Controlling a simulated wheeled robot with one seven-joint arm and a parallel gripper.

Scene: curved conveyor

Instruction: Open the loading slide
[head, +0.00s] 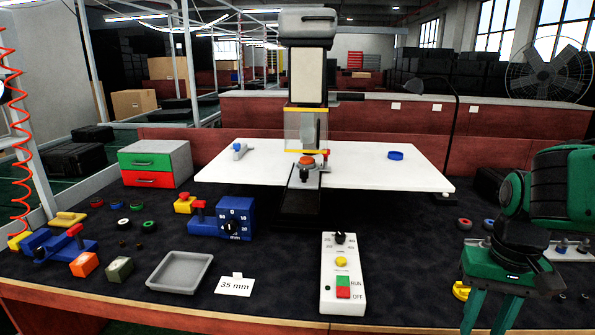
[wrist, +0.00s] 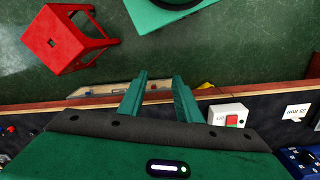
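A machine (head: 306,70) stands at the middle of the table with a clear yellow-edged guard (head: 305,128). Below the guard a dark narrow slide (head: 303,200) runs toward me across the white top. It looks like the loading slide; whether it is open or shut I cannot tell. An orange-red round part (head: 306,160) sits above its far end, by a small red piece (head: 325,158). My green gripper (head: 488,318) is at the lower right, well apart from the slide. In the wrist view my gripper (wrist: 158,90) has its fingers apart, nothing between them.
A white control box (head: 343,270) with a knob and RUN/OFF buttons stands in front of the slide. A blue dial box (head: 235,218), grey tray (head: 180,270) and "35 mm" card (head: 235,285) lie left.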

